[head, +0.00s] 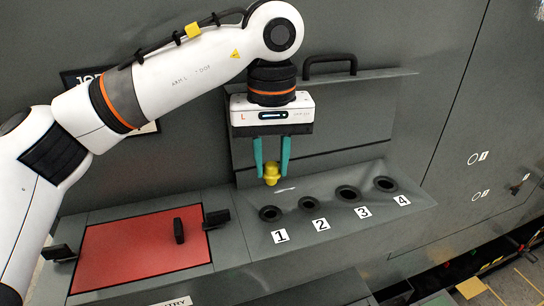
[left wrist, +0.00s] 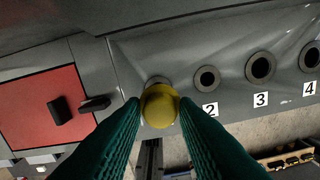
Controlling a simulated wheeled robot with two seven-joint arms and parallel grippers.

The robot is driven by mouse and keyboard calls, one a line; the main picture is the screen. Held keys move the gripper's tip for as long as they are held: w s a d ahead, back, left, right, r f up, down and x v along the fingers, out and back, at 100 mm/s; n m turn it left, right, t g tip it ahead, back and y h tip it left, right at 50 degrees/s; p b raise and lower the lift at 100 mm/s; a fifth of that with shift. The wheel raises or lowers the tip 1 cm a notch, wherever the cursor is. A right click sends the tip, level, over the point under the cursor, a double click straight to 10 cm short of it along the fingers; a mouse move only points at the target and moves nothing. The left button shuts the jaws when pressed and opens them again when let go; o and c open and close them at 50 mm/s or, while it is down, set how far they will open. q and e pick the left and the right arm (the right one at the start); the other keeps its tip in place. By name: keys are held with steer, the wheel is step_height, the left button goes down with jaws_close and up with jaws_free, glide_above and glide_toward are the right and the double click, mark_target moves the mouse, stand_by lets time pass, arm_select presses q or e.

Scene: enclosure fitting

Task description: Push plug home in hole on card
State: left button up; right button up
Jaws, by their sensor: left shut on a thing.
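My left gripper (head: 272,165) is shut on a yellow plug (head: 271,178), its two teal fingers on either side. In the head view the plug hangs above the sloped grey panel, above and behind hole 1 (head: 270,214). Hole 2 (head: 308,204), hole 3 (head: 347,193) and hole 4 (head: 385,184) run to the right, all dark and empty. In the left wrist view the plug (left wrist: 160,106) covers part of hole 1's rim (left wrist: 158,80). The card (head: 84,78) on the back wall is mostly hidden behind my left arm; its hole number cannot be read.
A red panel (head: 130,255) with black latches (head: 216,218) and a black handle (head: 179,231) lies left of the holes. A raised lid with a black handle (head: 330,60) stands behind them. A bin (head: 468,262) sits low at the right.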

mark_target(270, 177)
arm_select(q)
steer(key=shift+s, duration=0.15)
steer(key=shift+s+f+b, duration=0.2)
steer(key=shift+f+b, duration=0.1)
steer(key=shift+b, duration=0.2)
steer(key=f+b, duration=0.2)
steer(key=f, duration=0.1)
steer(key=shift+s+a+f, duration=0.1)
steer(key=shift+a+f, duration=0.1)
steer(key=shift+f, duration=0.05)
steer(key=shift+d+f+b, duration=0.1)
steer(key=shift+f+b, duration=0.3)
steer(key=shift+b, duration=0.05)
arm_select(e)
step_height(270, 177, down, 4)
steer(key=shift+w+d+r, duration=0.1)
steer(key=shift+w, duration=0.05)
arm_select(q)
steer(key=shift+s, duration=0.1)
steer(key=shift+f, duration=0.2)
arm_select(e)
steer(key=shift+f, duration=0.25)
arm_select(q)
steer(key=shift+f+b, duration=0.3)
steer(key=shift+b, duration=0.15)
arm_select(e)
steer(key=shift+f, duration=0.25)
